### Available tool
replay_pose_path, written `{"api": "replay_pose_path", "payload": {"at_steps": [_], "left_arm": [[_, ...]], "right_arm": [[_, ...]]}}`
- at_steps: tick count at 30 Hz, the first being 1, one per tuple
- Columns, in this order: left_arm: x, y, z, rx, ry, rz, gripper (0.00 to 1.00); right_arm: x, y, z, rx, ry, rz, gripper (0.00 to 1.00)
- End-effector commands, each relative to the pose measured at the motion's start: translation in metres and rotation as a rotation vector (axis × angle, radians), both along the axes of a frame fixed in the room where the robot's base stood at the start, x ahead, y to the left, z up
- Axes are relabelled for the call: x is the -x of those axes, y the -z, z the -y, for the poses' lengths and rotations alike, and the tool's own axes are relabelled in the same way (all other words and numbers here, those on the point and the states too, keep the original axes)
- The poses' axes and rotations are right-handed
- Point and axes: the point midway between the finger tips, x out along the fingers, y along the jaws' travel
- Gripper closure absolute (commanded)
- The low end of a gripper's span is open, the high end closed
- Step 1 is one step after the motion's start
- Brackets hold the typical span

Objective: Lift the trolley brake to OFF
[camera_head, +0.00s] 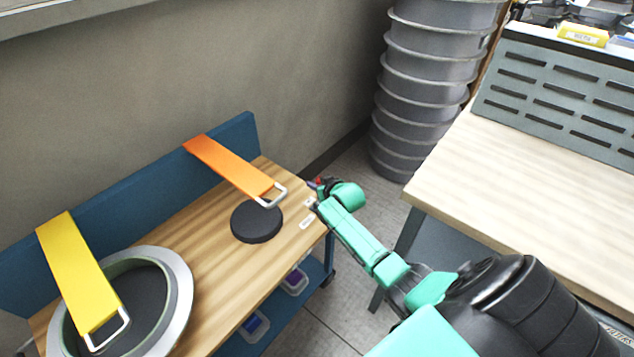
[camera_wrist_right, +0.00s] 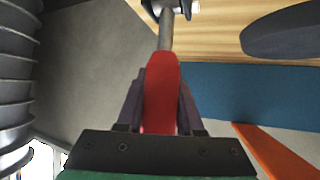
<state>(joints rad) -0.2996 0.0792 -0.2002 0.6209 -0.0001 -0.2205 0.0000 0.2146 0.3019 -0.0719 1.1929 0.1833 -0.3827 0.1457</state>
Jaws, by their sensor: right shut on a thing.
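The trolley (camera_head: 205,238) has a wooden top and a blue back panel, at the left of the head view. Its brake lever has a red handle (camera_wrist_right: 162,95) on a grey rod (camera_wrist_right: 166,32) that runs to a metal mount at the trolley's edge. My right gripper (camera_head: 320,184) is at the trolley's right end. In the wrist view its dark fingers (camera_wrist_right: 160,100) are shut on the red handle, one on each side. Small white labels (camera_head: 307,222) lie at the top's right edge, too small to read. My left gripper is out of view.
On the trolley are a black disc (camera_head: 257,221), a ring-shaped mould (camera_head: 180,290), an orange strap (camera_head: 232,166) and a yellow strap (camera_head: 78,270). Stacked grey tubs (camera_head: 425,90) stand behind. A workbench (camera_head: 530,180) stands at the right, with a floor gap between.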

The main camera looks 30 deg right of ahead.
Motion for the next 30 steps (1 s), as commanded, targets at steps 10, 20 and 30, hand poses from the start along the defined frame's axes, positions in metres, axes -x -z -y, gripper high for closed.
{"api": "replay_pose_path", "payload": {"at_steps": [10, 20, 30], "left_arm": [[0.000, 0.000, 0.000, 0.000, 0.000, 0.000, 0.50], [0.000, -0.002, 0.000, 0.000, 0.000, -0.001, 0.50], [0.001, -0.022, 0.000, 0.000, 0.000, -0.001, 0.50]], "right_arm": [[0.000, 0.000, 0.000, 0.003, -0.002, 0.000, 0.34], [0.004, -0.003, 0.000, 0.002, -0.001, 0.002, 0.34], [0.058, -0.037, -0.006, 0.002, -0.001, 0.000, 0.34]]}}
